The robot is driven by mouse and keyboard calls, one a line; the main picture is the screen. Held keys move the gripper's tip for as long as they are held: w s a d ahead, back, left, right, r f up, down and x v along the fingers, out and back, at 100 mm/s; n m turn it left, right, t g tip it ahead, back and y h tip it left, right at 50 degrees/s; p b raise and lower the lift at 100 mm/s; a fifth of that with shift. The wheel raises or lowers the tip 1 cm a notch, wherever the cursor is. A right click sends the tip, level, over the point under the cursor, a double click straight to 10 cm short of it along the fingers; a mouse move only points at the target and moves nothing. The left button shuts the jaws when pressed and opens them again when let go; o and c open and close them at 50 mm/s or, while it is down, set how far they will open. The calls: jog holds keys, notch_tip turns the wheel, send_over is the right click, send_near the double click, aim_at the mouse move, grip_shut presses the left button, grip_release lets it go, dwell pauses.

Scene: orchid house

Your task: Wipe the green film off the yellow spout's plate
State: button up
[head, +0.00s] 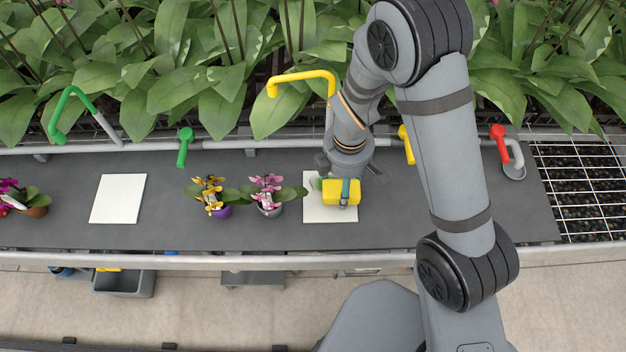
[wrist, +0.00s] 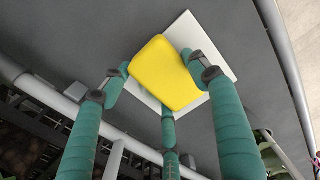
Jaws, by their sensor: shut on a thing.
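The yellow spout (head: 300,75) arches up behind the bench, left of my arm in the head view. A white square plate (head: 315,212) lies on the bench below it. My gripper (head: 345,194) is shut on a yellow sponge (head: 331,194) over the plate. In the wrist view teal fingers (wrist: 160,75) grip the sponge (wrist: 168,77) from both sides, with the plate (wrist: 187,34) behind it. I cannot tell whether the sponge touches the plate. A small greenish patch shows beside the sponge's upper left; I cannot tell if it is film. The sponge hides much of the plate.
Potted orchids (head: 269,196) stand just left of the plate. Another white plate (head: 117,199) lies farther left, near a green spout (head: 65,105). Green (head: 185,147), yellow (head: 406,144) and red (head: 499,142) valve handles line the back rail. The bench right of the plate is clear.

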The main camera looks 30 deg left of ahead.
aim_at(357, 183)
jog(key=shift+w+d, duration=0.4)
jog(key=shift+d, duration=0.3)
jog(key=shift+w+d, duration=0.4)
jog(key=shift+d, duration=0.25)
jog(key=shift+w+d+r+p, duration=0.1)
jog(key=shift+d+r+p, duration=0.05)
jog(key=shift+r+p, duration=0.55)
jog(key=shift+r, duration=0.6)
jog(key=shift+r+p, duration=0.6)
jog(key=shift+r, duration=0.05)
jog(key=shift+r+p, duration=1.75)
jog(key=shift+r, duration=0.35)
